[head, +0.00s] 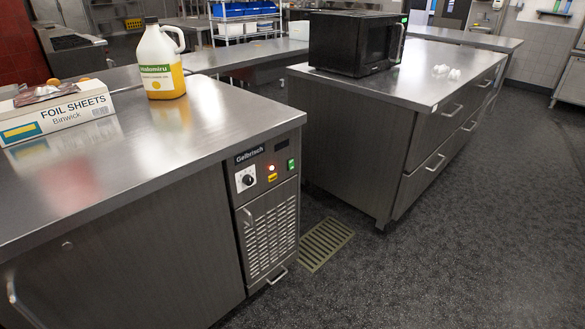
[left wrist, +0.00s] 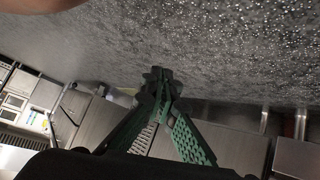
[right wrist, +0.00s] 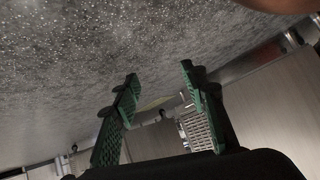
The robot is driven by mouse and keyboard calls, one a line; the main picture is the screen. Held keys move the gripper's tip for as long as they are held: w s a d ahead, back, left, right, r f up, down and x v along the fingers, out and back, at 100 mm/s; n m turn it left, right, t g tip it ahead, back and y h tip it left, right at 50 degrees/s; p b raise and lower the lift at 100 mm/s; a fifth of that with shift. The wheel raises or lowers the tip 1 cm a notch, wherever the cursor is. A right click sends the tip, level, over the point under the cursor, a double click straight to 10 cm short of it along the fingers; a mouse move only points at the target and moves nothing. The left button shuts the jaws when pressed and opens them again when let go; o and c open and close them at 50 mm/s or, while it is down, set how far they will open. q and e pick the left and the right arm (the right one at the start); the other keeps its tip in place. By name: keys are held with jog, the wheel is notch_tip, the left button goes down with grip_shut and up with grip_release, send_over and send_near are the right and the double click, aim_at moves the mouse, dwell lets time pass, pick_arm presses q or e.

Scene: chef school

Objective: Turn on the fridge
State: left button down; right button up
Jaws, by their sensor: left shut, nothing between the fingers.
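The fridge is a steel under-counter unit (head: 125,240) on the left in the head view. Its control panel, marked Gelbrisch, is at its right end. The panel has a round black knob (head: 246,179), a small glowing reddish light (head: 271,167), a green switch (head: 291,164) and a dark display (head: 282,145). A vent grille (head: 270,230) is below it. My left gripper (left wrist: 160,80) is shut and empty in the left wrist view. My right gripper (right wrist: 158,75) is open and empty in the right wrist view. Neither gripper shows in the head view.
A yellow jug (head: 162,65) and a foil sheets box (head: 60,115) stand on the fridge's top. A second steel counter (head: 355,150) with a black microwave (head: 355,42) stands to the right. A floor drain (head: 325,243) lies between them. The dark floor at front right is clear.

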pick_arm(q)
jog(key=s+a+f+g+y+p, duration=0.15)
jog(key=s+a+g+p, duration=0.5)
jog(key=p, duration=1.45)
pick_arm(e)
jog(key=s+d+f+g+h, duration=0.15)
jog(key=s+d+g, duration=0.25)
jog(key=s+d, duration=0.5)
pick_arm(q)
jog(key=s+a+r+g+y+p, duration=0.1)
jog(key=s+a+r+p, duration=0.1)
jog(key=s+p, duration=0.5)
jog(key=s+a+r+g+y+p, duration=0.1)
jog(key=s+a+r+p, duration=0.2)
jog(key=s+p, duration=0.5)
jog(key=s, duration=0.4)
jog(key=shift+s, duration=0.3)
pick_arm(e)
jog(key=s+d+r+g+h, duration=0.1)
jog(key=s+r+g, duration=0.1)
jog(key=s, duration=0.6)
jog(key=s+d+r+g+h, duration=0.1)
jog(key=s+r+g, duration=0.2)
jog(key=s, duration=0.6)
jog(key=shift+d, duration=0.35)
pick_arm(q)
jog(key=shift+a+r+g, duration=0.1)
jog(key=shift+g, duration=0.15)
pick_arm(e)
jog(key=shift+s+r, duration=0.1)
